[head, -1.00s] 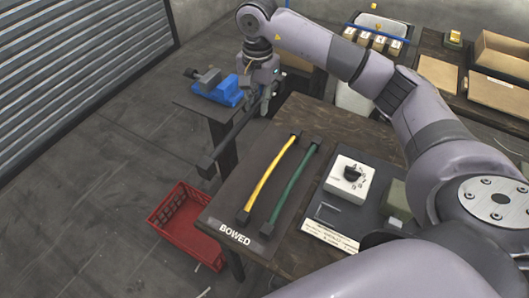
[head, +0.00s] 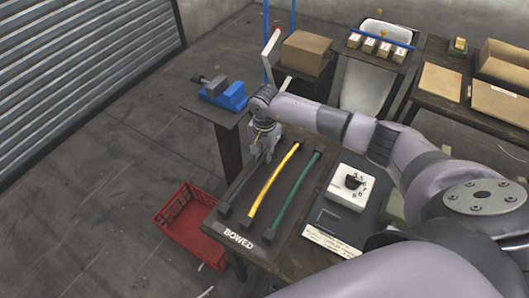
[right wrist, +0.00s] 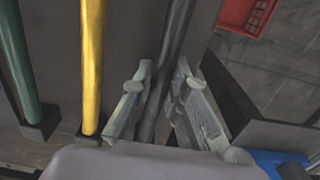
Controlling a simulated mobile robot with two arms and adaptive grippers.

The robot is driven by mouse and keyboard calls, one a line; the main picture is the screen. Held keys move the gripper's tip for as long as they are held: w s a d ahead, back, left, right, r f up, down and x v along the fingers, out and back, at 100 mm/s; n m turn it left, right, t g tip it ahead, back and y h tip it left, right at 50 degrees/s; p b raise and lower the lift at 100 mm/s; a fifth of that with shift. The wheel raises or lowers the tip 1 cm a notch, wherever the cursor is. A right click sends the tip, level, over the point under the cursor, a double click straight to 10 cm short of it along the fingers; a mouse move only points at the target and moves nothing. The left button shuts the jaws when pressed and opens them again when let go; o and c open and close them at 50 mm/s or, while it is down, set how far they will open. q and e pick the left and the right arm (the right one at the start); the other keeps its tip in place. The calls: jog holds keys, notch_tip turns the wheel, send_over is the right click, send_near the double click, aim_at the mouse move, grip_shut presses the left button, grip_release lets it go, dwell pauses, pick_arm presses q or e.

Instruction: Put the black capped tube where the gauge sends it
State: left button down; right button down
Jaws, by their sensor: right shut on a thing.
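My right gripper (head: 268,148) is at the far left part of the dark mat marked BOWED (head: 238,240). It is shut on the black capped tube (head: 240,183), near its far end. In the right wrist view the tube (right wrist: 174,45) runs between the two fingers (right wrist: 153,105). The tube lies along the mat, left of the yellow tube (head: 270,187) and roughly parallel to it. I cannot tell whether it rests fully on the mat. A green tube (head: 293,195) lies right of the yellow one. A white box with a numbered dial (head: 346,190) stands right of the mat. My left gripper is out of view.
A red crate (head: 178,232) stands on the floor left of the table. A blue vise (head: 222,93) sits on a stand beyond. Cardboard boxes (head: 308,52) and a rack with numbered blocks (head: 378,45) are at the back.

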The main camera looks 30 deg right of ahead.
jog(key=shift+f, duration=0.2)
jog(key=c, duration=1.6)
grip_release()
jog(key=shift+o, duration=0.2)
jog(key=shift+r, duration=0.15)
jog(key=shift+r, duration=0.2)
notch_tip(320, 180, up, 10)
jog(key=b, duration=0.3)
jog(key=shift+r, duration=0.85)
